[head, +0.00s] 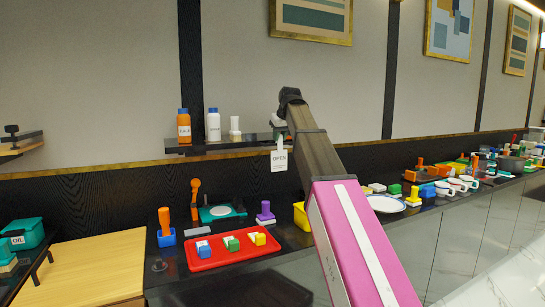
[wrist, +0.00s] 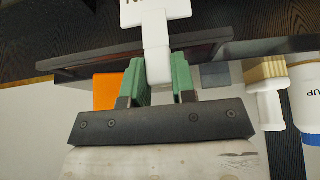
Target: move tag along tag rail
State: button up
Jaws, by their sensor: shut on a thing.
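The white tag (head: 279,161) reads OPEN and hangs upright at the front of the dark wall shelf, near its right end. In the wrist view the tag (wrist: 155,12) is at the top edge, upside down and partly cut off. Its white stem (wrist: 157,48) runs down between the green fingertips. My gripper (wrist: 160,82) is shut on this stem; in the head view my gripper (head: 279,137) is small and partly hidden by my arm. A dark bar, the likely tag rail (wrist: 100,64), crosses behind the fingers. I cannot tell exactly how the tag meets the rail.
On the shelf (head: 222,148) stand an orange bottle (head: 184,127), a white bottle (head: 214,126) and a small white piece (head: 235,130), left of my gripper. Below, the counter holds a red tray (head: 222,263) with blocks, a yellow bin (head: 302,217) and a plate (head: 386,204).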

jog(key=w+d, duration=0.3)
jog(key=d, duration=0.4)
dwell(1.6)
jog(key=shift+d, duration=0.1)
jog(key=o, duration=0.8)
jog(key=shift+o, duration=0.2)
jog(key=shift+r, duration=0.2)
jog(key=v, duration=0.6)
jog(key=shift+r, duration=0.25)
jog(key=shift+s, duration=0.1)
